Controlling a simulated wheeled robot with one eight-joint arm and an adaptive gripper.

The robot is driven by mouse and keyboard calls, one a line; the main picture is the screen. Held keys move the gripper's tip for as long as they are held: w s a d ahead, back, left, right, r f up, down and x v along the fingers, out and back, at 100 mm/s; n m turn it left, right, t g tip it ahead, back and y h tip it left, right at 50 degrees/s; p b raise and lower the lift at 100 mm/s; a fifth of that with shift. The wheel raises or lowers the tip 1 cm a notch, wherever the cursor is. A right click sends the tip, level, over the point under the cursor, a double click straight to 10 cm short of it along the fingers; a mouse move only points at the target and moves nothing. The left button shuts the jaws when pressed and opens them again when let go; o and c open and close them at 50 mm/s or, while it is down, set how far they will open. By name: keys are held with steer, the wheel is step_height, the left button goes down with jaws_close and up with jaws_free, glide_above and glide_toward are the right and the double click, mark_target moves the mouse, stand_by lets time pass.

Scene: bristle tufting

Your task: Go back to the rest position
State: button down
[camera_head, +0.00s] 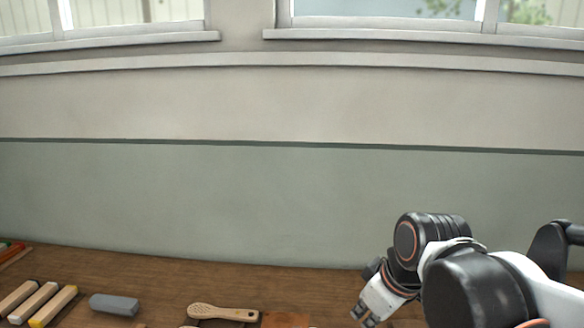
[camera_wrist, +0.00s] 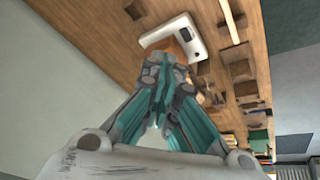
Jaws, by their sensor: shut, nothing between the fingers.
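My gripper (camera_head: 364,314) hangs over the right part of the wooden bench (camera_head: 160,278) in the head view, at the end of my folded arm. In the wrist view its teal fingers (camera_wrist: 166,72) come together at their tips, with nothing between them. The gripper looks apart from the bench, with free space around the fingers. A wooden brush body with small holes (camera_head: 222,313) lies left of it near the bottom edge of the head view.
Left on the bench are a grey block (camera_head: 114,304) and several pale wooden bars (camera_head: 36,302). In the wrist view a white flat object (camera_wrist: 190,28), a wooden strip (camera_wrist: 229,20) and several brown blocks (camera_wrist: 240,70) lie beyond my fingers. A wall (camera_head: 200,205) stands behind the bench.

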steer(key=s+d+f+m+t+h, duration=0.1)
steer(key=s+d+m+t, duration=0.2)
steer(key=s+d+m, duration=0.3)
steer(key=shift+s+d+m+h+b, duration=0.15)
steer(key=shift+s+m+h+b, duration=0.3)
steer(key=shift+m, duration=0.55)
